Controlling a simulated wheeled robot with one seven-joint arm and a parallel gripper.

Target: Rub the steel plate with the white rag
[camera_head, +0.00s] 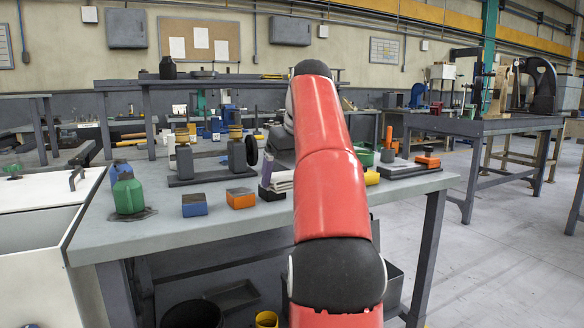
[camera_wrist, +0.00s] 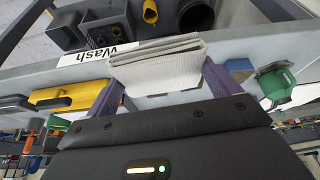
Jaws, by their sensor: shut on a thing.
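The white rag (camera_wrist: 160,66) is a folded pale cloth between the two purple fingers of my gripper (camera_wrist: 162,82), which is shut on it. In the head view the rag (camera_head: 281,179) shows just left of my red arm, close over the workbench top. Most of my gripper is hidden behind the arm there. I cannot pick out the steel plate for certain in either view. Whether the rag touches the bench is unclear.
The workbench (camera_head: 110,236) carries a green bottle (camera_head: 128,195), a blue block (camera_head: 194,204), an orange block (camera_head: 241,198) and a dark stand (camera_head: 212,165) left of my arm. In the wrist view a "Wash" label (camera_wrist: 98,54) and a yellow-handled tool (camera_wrist: 70,98) lie left of the rag.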

